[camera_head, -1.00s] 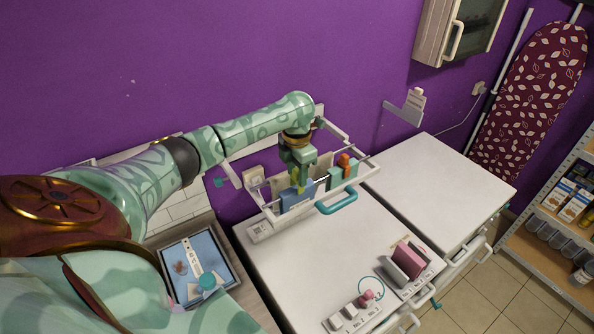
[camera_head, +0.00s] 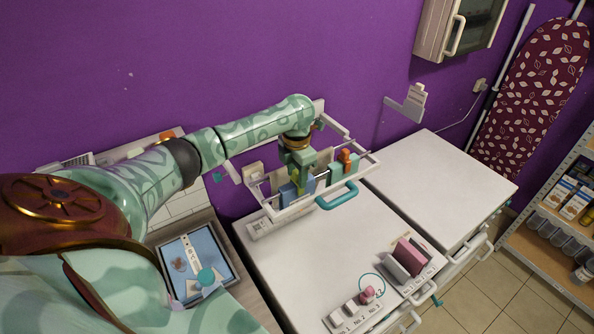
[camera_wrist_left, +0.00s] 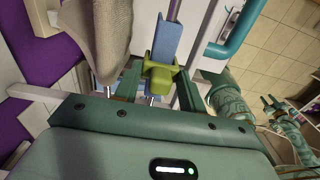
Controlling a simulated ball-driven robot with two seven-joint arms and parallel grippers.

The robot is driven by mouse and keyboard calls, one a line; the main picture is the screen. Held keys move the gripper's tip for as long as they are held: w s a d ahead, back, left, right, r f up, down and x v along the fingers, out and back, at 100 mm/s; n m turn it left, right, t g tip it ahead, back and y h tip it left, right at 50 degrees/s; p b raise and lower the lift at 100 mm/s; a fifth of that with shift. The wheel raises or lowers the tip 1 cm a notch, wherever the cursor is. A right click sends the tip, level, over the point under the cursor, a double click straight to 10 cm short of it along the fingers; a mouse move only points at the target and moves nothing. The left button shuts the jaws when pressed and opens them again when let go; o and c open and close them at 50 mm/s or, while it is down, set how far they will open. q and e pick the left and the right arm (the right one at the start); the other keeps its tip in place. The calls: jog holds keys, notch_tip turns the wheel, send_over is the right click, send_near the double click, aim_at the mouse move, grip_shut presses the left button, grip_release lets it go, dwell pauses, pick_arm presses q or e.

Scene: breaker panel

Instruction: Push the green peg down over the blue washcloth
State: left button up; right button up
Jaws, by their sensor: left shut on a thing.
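My left gripper (camera_head: 298,190) points down at the wall rack and is shut on the green peg (camera_wrist_left: 160,78). In the left wrist view the yellow-green peg sits between the two fingers, at the blue washcloth (camera_wrist_left: 168,38). The blue washcloth also shows in the head view (camera_head: 287,194), hanging on the rack and partly hidden by the gripper. How far the peg sits over the cloth and rail is hard to tell.
The rack (camera_head: 285,213) has a teal handle (camera_head: 338,198) in front. An orange peg (camera_head: 345,157) stands right of my gripper. A beige cloth (camera_wrist_left: 98,35) hangs close beside my fingers. The white cabinet top (camera_head: 300,265) below holds small blocks at its front right.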

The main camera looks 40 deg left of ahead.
aim_at(297, 171)
pick_arm(q)
jog(key=shift+f, duration=0.15)
jog(key=o, duration=1.1)
notch_tip(297, 171, up, 16)
jog(key=shift+r+p, duration=0.2)
jog(key=shift+p, duration=0.45)
jog(key=shift+f, duration=0.1)
